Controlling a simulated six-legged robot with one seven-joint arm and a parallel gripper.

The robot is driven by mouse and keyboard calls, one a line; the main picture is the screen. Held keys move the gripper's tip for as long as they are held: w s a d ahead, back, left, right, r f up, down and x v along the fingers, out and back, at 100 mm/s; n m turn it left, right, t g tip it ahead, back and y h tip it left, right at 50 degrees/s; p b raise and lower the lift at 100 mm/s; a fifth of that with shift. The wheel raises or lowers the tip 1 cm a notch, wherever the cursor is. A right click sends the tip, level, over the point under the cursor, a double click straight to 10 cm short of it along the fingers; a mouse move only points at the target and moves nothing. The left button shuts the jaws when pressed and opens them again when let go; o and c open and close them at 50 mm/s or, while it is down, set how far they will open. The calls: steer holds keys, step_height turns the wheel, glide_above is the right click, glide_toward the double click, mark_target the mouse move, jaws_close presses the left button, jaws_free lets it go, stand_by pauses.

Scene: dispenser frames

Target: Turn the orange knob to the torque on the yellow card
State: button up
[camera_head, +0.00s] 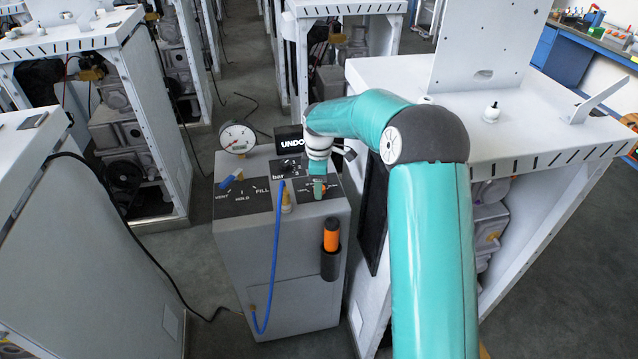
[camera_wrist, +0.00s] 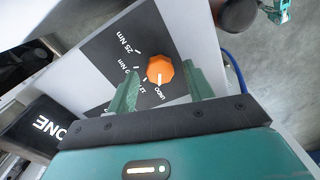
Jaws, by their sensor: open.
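The orange knob (camera_wrist: 160,69) is faceted and sits on a dark panel face in the wrist view. Its white pointer line points down in the picture, towards the printed "UNDO". "25 Nm" is at the upper left; other labels between them are partly hidden by a finger. My gripper (camera_wrist: 162,75) is open, its green fingers on either side of the knob's near edge; I cannot tell whether they touch it. In the head view my gripper (camera_head: 318,188) is over the right part of the grey cabinet top (camera_head: 262,165), largely hiding the knob. I see no yellow card.
A gauge (camera_head: 237,138), blue-handled valve (camera_head: 231,180) and blue hose (camera_head: 275,262) are to the left. An orange-and-black handle (camera_head: 331,240) hangs on the front. White frames stand close on the right.

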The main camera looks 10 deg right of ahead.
steer(key=shift+f, duration=0.2)
steer(key=c, duration=1)
steer(key=shift+m, duration=0.3)
steer(key=m, duration=0.7)
steer(key=shift+m, duration=0.4)
steer(key=m, duration=0.3)
steer(key=shift+m, duration=0.3)
steer(key=shift+d+m, duration=0.1)
steer(key=shift+m, duration=1.8)
